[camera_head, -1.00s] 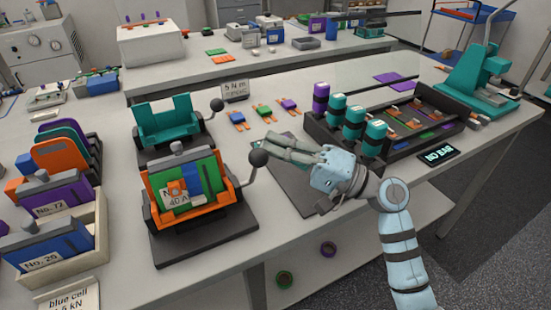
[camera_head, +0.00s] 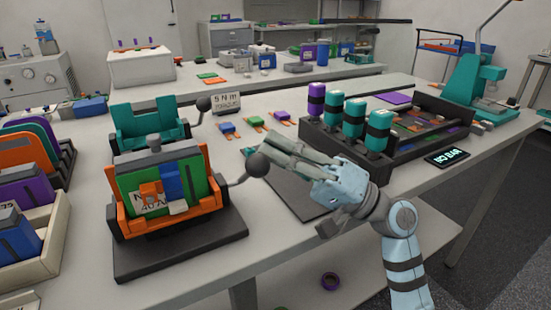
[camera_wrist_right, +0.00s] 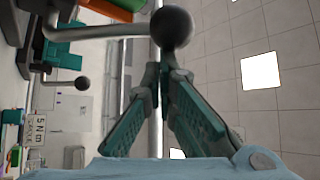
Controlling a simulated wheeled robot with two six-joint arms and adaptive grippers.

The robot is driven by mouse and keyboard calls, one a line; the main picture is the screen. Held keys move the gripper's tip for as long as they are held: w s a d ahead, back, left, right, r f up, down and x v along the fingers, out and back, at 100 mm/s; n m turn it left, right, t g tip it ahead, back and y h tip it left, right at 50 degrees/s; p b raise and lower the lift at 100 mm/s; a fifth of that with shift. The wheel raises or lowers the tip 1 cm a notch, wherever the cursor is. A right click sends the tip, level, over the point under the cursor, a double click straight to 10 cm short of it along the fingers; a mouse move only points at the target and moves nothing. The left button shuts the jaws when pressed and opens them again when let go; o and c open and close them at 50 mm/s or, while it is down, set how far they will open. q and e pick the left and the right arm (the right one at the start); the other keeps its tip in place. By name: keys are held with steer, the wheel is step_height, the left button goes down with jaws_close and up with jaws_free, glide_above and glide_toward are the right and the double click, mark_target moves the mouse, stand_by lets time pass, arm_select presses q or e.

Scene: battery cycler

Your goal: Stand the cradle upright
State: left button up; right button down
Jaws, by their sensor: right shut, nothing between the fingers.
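The orange cradle (camera_head: 205,195) sits on a dark base plate (camera_head: 185,252) at the left front of the table. It holds a green and blue cell (camera_head: 172,182) with a label. The cradle looks leaned back a little, but I cannot tell its exact angle. A grey lever with a dark ball knob (camera_head: 258,165) sticks out from its right side. My right gripper (camera_head: 270,142) is shut and empty, its fingertips close by the knob. In the right wrist view the knob (camera_wrist_right: 172,28) is just beyond the fingertips (camera_wrist_right: 163,70); contact is unclear. My left gripper is out of view.
A teal cradle (camera_head: 148,125) with its own knobbed lever stands behind. A dark mat (camera_head: 298,198) lies under my right arm. A dark rack (camera_head: 405,155) with several capped cylinders is to the right. Racks of coloured plates (camera_head: 60,150) are at the left.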

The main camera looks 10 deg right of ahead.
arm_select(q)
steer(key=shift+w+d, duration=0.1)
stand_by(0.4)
arm_select(e)
steer(key=d+b, duration=0.1)
steer(key=d, duration=0.2)
steer(key=d+f+b, duration=0.1)
steer(key=d, duration=0.1)
steer(key=d+f+b, duration=0.1)
steer(key=d, duration=0.2)
steer(key=shift+d+f, duration=0.1)
steer(key=shift+d, duration=0.25)
steer(key=shift+d+f, duration=0.1)
steer(key=shift+d, duration=0.15)
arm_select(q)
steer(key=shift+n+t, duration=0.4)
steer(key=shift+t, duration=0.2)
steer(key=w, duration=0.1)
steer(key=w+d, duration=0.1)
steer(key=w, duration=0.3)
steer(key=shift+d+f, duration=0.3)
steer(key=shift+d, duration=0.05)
arm_select(e)
steer(key=shift+s, duration=0.1)
